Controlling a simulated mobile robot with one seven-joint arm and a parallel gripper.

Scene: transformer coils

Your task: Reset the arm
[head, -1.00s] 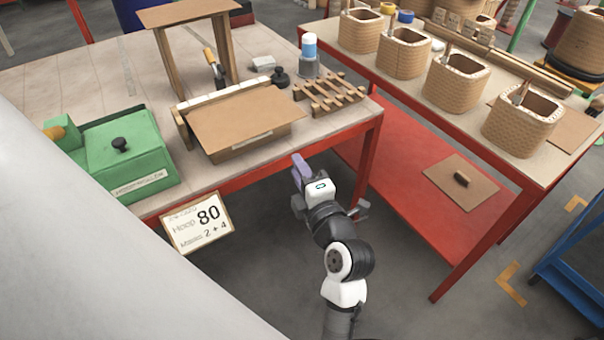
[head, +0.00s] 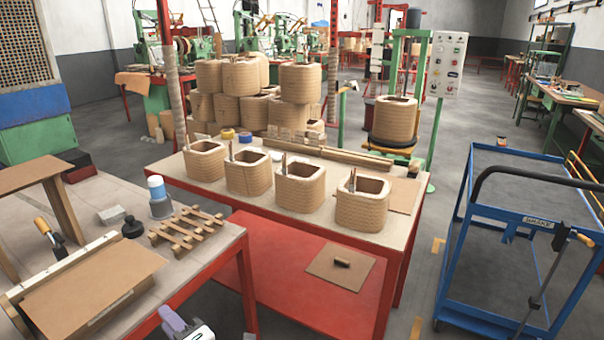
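My gripper (head: 178,322) shows at the bottom edge of the head view, with a purple part and a white body. It is in front of the near table's red edge. Most of my arm is below the picture. The fingers are not clear enough to tell whether they are open or shut, and I see nothing held.
The red-framed table (head: 265,212) behind bears several coils (head: 300,188). A blue cart (head: 520,235) stands right.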

